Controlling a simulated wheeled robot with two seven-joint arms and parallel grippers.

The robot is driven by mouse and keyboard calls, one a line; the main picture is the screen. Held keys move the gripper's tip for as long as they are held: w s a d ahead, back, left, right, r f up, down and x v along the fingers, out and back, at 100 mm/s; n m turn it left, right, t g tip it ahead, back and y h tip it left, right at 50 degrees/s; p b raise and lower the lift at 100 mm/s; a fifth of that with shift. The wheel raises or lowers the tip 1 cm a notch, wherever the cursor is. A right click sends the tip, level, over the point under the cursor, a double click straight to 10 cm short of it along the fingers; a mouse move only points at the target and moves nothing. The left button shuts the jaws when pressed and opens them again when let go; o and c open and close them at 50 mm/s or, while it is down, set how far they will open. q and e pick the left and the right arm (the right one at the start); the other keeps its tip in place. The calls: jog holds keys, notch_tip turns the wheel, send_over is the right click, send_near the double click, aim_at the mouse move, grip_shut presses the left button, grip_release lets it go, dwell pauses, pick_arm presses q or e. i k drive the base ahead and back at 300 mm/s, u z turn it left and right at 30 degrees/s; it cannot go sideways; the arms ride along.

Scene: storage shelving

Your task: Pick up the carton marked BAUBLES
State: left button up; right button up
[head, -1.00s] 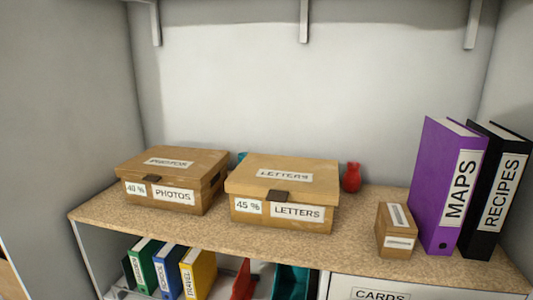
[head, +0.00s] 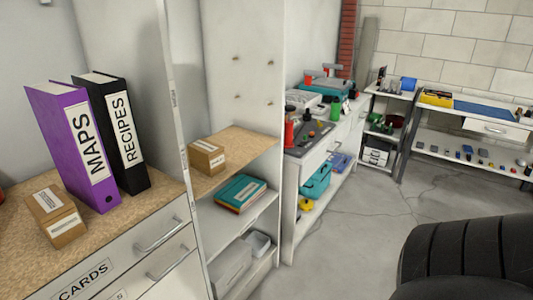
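No carton with a readable BAUBLES marking is in view. A small brown carton (head: 56,216) with white labels sits on the cork-coloured shelf top at the left; its lettering is too small to read. Another small brown carton (head: 206,157) stands on a shelf past the upright panel, near the middle; its white label is also too small to read. Neither of my grippers shows in the head view.
A purple MAPS binder (head: 75,145) and a black RECIPES binder (head: 115,135) stand behind the left carton. Teal books (head: 240,193) lie on a lower shelf. A black tire (head: 468,258) is at lower right. The concrete floor (head: 345,235) between is clear.

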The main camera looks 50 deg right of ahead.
aim_at(207, 157)
jog(key=z, duration=2.5)
jog(key=i, duration=1.6)
jog(key=u, duration=3)
